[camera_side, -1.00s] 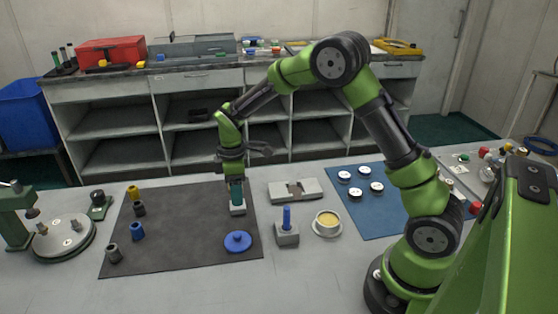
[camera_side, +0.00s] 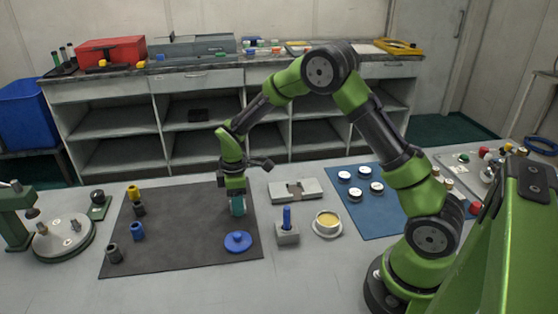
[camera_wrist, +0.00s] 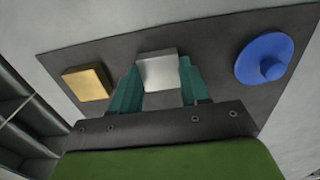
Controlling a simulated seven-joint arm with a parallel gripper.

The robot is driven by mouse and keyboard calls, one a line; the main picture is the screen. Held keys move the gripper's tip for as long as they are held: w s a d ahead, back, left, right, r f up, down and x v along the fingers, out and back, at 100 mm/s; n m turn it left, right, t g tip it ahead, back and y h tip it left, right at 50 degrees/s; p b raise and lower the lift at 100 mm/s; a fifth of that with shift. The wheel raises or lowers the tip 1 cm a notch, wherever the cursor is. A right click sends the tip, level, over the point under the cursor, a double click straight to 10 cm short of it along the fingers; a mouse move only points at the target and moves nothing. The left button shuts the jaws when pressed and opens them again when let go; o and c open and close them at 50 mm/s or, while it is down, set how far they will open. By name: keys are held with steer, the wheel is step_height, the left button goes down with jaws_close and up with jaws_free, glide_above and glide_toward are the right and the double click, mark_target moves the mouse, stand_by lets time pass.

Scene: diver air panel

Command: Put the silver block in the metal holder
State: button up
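The silver block (camera_wrist: 160,70) shows between the two teal fingers of my gripper (camera_wrist: 160,82) in the wrist view. The fingers stand on either side of it, very close to its sides. Whether they press on it is unclear. In the side view my gripper (camera_side: 238,206) points down at the dark mat (camera_side: 190,240), and its fingers mostly hide the block. The metal holder (camera_side: 312,188), a grey bar with a notch in its middle, lies on the table right of the mat and is empty.
A blue knobbed disc (camera_side: 238,242) lies on the mat near my gripper; it also shows in the wrist view (camera_wrist: 265,60). A gold block (camera_wrist: 88,83) lies on the other side. A grey block with a blue peg (camera_side: 287,228) and a cup (camera_side: 327,223) stand in front of the holder.

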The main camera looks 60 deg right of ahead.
steer(key=shift+r, duration=0.2)
steer(key=shift+r, duration=1.35)
steer(key=shift+d, duration=0.1)
steer(key=shift+m, duration=0.8)
steer(key=d+r, duration=0.1)
steer(key=d, duration=0.2)
steer(key=s+d+r, duration=0.1)
steer(key=d, duration=0.1)
steer(key=s+d+r, duration=0.1)
steer(key=d, duration=0.2)
steer(key=shift+s+d+r, duration=0.15)
steer(key=shift+s+d, duration=0.05)
steer(key=shift+d, duration=0.15)
steer(key=s+d+r, duration=0.2)
steer(key=s+d, duration=0.4)
steer(key=s, duration=0.1)
steer(key=n, duration=0.2)
glide_above(295, 192)
steer(key=shift+f, duration=3.05)
steer(key=shift+a+f, duration=0.1)
steer(key=shift+f, duration=0.55)
